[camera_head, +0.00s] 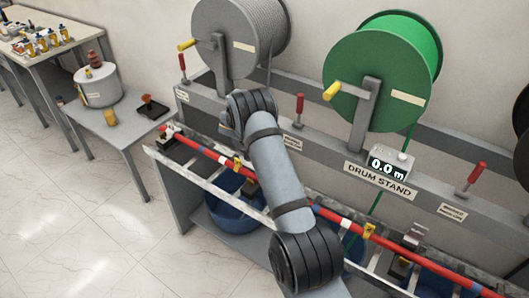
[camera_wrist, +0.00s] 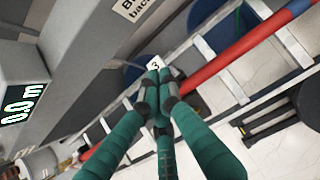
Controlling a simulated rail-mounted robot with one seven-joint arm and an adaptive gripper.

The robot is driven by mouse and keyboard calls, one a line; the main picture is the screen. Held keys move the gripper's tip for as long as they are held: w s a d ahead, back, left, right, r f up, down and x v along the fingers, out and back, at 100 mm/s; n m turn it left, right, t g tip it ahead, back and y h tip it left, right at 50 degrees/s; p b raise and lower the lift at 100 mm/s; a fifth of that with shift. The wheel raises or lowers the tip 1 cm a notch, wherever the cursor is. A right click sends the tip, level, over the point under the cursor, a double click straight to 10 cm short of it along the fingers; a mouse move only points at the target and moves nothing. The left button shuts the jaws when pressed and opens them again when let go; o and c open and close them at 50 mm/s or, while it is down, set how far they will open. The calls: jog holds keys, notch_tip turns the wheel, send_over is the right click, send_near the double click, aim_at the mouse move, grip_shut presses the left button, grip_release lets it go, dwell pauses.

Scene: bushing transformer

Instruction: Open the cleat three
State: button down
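A small white tag marked 3 (camera_wrist: 155,63) shows just beyond my fingertips in the wrist view; the body of cleat three is mostly hidden behind my fingers. My gripper (camera_wrist: 158,82) has green fingers with dark grey tips. The tips are drawn together beside the tag, and I see nothing clearly held between them. The red cable (camera_wrist: 235,52) with blue bands runs past the right of the fingers. In the head view the same cable (camera_head: 206,152) runs along the ladder-like rail, and my arm hides my gripper.
The drum stand (camera_head: 380,182) carries a grey cable drum (camera_head: 225,40) and a green drum (camera_head: 375,75). A display (camera_head: 388,166) reads 0.0 m. Another cleat (camera_head: 408,252) sits at the right of the rail. A blue tub (camera_head: 232,210) is below. Open floor lies at left.

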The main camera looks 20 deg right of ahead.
notch_tip(320, 180, up, 10)
jog(key=w+d+p, duration=0.1)
jog(key=p, duration=0.8)
jog(key=shift+w+d, duration=0.15)
jog(key=shift+d, duration=0.2)
jog(key=shift+f, duration=0.25)
notch_tip(320, 180, down, 10)
jog(key=s+a+b, duration=0.1)
jog(key=b, duration=0.8)
jog(key=shift+s+a, duration=0.25)
jog(key=shift+a, duration=0.15)
jog(key=shift+r, duration=0.15)
